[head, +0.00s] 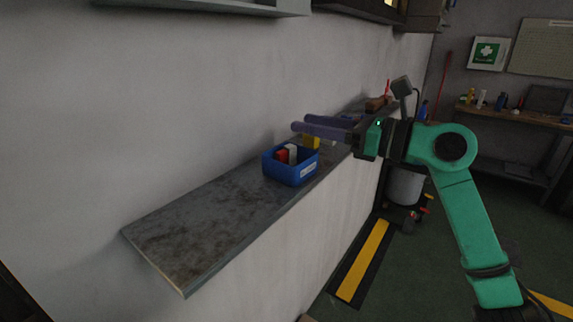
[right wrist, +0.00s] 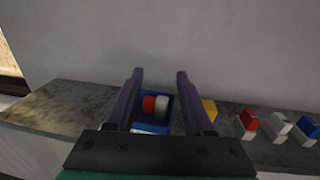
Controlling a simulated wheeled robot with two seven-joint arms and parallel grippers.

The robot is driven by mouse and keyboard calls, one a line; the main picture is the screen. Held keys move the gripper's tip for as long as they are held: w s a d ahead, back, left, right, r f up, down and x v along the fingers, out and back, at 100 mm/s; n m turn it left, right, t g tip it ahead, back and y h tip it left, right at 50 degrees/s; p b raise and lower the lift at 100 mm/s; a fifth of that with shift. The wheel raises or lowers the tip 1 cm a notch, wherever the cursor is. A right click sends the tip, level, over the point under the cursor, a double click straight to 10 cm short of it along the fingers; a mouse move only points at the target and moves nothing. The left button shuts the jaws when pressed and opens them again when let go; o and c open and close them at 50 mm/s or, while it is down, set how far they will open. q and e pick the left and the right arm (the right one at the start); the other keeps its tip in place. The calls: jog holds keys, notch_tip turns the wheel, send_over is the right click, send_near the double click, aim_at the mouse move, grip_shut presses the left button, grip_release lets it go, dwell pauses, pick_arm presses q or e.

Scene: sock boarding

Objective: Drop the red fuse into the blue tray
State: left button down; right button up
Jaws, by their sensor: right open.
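The blue tray (head: 291,176) sits on the narrow shelf; it also shows in the right wrist view (right wrist: 140,127), between my fingers. Inside it are a red fuse (head: 282,156) and a white block (head: 292,153); the wrist view shows the red one (right wrist: 149,104) and the white one (right wrist: 162,105) side by side. My right gripper (head: 301,122) is open and empty, its fingers above and just beyond the tray. Another red piece (right wrist: 249,121) with a white lower part stands on the shelf to the right. My left gripper is out of view.
The grey shelf (head: 200,220) is bare left of the tray, with the wall behind it. A yellow block (right wrist: 210,110) stands right of the tray, then white (right wrist: 280,125) and blue (right wrist: 308,127) ones farther along. A workbench (head: 520,117) stands at the far right.

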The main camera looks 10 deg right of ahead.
jog(key=b+v, duration=0.6)
jog(key=v, duration=0.8)
jog(key=shift+s+d, duration=0.1)
jog(key=shift+s, duration=0.05)
